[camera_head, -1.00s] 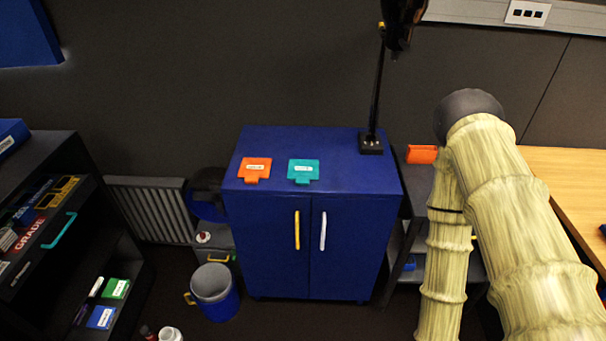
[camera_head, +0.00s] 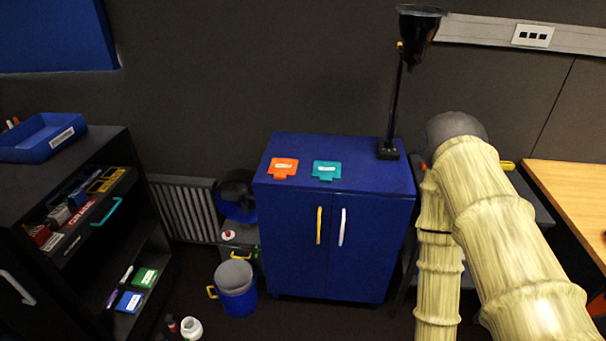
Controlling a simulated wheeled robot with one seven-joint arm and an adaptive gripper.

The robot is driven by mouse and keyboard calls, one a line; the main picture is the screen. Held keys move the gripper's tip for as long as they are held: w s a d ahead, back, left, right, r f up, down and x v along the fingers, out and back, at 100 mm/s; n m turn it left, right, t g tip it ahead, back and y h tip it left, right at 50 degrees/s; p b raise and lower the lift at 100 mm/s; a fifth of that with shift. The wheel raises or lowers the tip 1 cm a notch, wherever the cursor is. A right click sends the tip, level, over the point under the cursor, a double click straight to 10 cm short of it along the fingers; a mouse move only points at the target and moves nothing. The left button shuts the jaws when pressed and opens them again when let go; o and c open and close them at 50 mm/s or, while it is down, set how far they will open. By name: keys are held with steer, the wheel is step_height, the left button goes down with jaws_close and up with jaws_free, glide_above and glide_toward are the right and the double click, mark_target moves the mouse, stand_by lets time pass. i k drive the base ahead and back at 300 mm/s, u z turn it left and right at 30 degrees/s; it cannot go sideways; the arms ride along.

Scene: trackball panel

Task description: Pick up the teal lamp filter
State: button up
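The teal lamp filter (camera_head: 327,170) is a flat plate with a small tab and a white label. It lies on top of the blue cabinet (camera_head: 384,176), near the middle of its top. An orange filter (camera_head: 283,168) of like shape lies to its left, apart from it. A black lamp (camera_head: 394,100) stands at the cabinet's back right corner. My arm, in a pale ribbed cover, is at the right, well apart from the filter. My gripper cannot be made out in this view.
A dark shelf unit (camera_head: 101,140) with a blue tray (camera_head: 42,137) stands at the left. A blue bucket (camera_head: 236,290) and a white jar (camera_head: 191,327) are on the floor. A wooden table (camera_head: 578,199) is at the right. The cabinet's front top edge is clear.

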mark_target(324, 170)
steer(key=u, duration=1.8)
steer(key=i, duration=1.95)
steer(key=z, duration=1.75)
